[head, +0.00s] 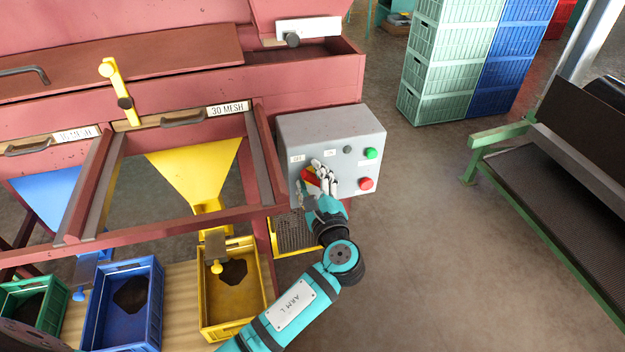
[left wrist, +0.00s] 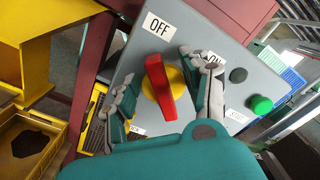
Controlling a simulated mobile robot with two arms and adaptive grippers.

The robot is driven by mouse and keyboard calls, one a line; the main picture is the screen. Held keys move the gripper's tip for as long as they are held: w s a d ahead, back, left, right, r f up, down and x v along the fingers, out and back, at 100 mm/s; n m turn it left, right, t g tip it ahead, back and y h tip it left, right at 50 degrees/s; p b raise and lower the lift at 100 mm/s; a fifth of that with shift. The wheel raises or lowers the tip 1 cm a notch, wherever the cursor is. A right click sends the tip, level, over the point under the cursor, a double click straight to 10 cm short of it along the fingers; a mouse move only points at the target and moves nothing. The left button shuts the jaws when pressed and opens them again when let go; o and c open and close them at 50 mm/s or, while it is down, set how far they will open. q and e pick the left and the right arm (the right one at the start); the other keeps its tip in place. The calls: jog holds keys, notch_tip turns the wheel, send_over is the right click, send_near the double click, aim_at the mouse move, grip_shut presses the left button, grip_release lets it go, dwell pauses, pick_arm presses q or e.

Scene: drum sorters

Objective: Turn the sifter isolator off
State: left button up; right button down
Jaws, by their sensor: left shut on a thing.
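The sifter isolator is a red handle (left wrist: 160,88) on a yellow round base (left wrist: 176,82), on the front of a grey control box (head: 345,135). The red handle also shows in the head view (head: 311,175), partly hidden by my fingers. An OFF label (left wrist: 157,26) and an ON label (left wrist: 212,57) sit above it. In the left wrist view the handle's upper end points toward OFF. My left gripper (head: 322,178) is at the box front, its fingers on either side of the handle and shut on it. My right gripper is not in view.
A green button (head: 371,153) and a red button (head: 366,184) sit right of the handle, near my fingers. The red sifter frame (head: 300,95) stands behind and left. Yellow (head: 262,290) and blue (head: 157,310) bins stand below left. Floor right of the box is clear.

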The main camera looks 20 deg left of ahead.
pick_arm(q)
jog(key=shift+f, duration=0.1)
jog(key=o, duration=1.2)
jog(key=shift+s, duration=0.1)
jog(key=v, duration=1.2)
